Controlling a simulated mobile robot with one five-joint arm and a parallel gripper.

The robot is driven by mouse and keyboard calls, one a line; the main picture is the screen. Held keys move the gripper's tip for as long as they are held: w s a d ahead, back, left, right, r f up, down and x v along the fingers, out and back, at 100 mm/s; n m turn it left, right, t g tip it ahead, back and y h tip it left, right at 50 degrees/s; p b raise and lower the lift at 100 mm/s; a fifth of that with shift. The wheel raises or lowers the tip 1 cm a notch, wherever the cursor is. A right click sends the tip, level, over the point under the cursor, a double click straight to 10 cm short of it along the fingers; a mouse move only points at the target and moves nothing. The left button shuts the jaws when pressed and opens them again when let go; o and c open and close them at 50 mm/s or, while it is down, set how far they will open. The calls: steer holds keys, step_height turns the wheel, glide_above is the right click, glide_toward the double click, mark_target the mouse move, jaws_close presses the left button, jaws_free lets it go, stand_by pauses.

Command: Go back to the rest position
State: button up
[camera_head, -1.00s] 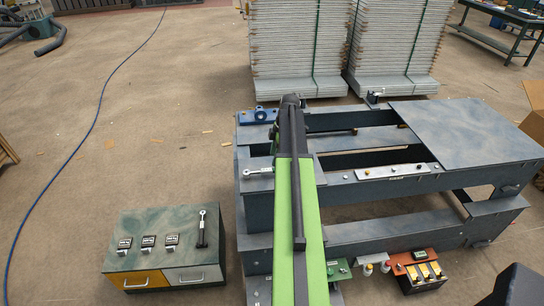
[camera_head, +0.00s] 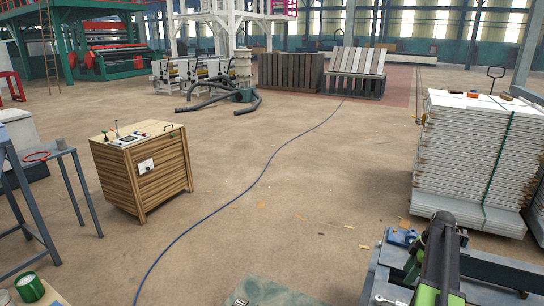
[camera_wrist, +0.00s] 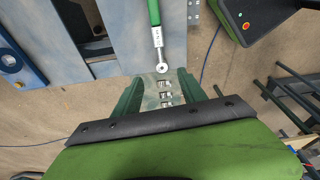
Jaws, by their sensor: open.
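In the wrist view my gripper (camera_wrist: 162,92) is open, its two green fingers apart with nothing between them. In the head view my green and black arm reaches in at the bottom right, over the grey-blue frame (camera_head: 482,263). My fingertips cannot be made out there.
A blue bracket (camera_head: 402,237) sits on the frame's corner. A stack of pale panels (camera_head: 465,165) stands behind it. A wooden cabinet (camera_head: 142,170) and a blue metal stand (camera_head: 75,190) are at the left. A blue cable (camera_head: 230,203) crosses the open floor between.

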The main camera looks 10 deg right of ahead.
steer(key=w+a+n+g, duration=0.15)
steer(key=w+a, duration=0.25)
steer(key=a, duration=1.1)
steer(key=w+a+n, duration=0.2)
steer(key=w+a, duration=0.2)
steer(key=a, duration=1)
steer(key=s+a+m+h, duration=0.1)
steer(key=s+a+m, duration=0.3)
steer(key=a+m, duration=0.3)
steer(key=s+a+f+m+h, duration=0.1)
steer(key=s+a+m, duration=0.4)
steer(key=a, duration=0.6)
steer(key=shift+s+f+m+b, duration=0.25)
steer(key=shift+m+b, duration=0.15)
steer(key=shift+m, duration=0.95)
steer(key=shift+c, duration=0.3)
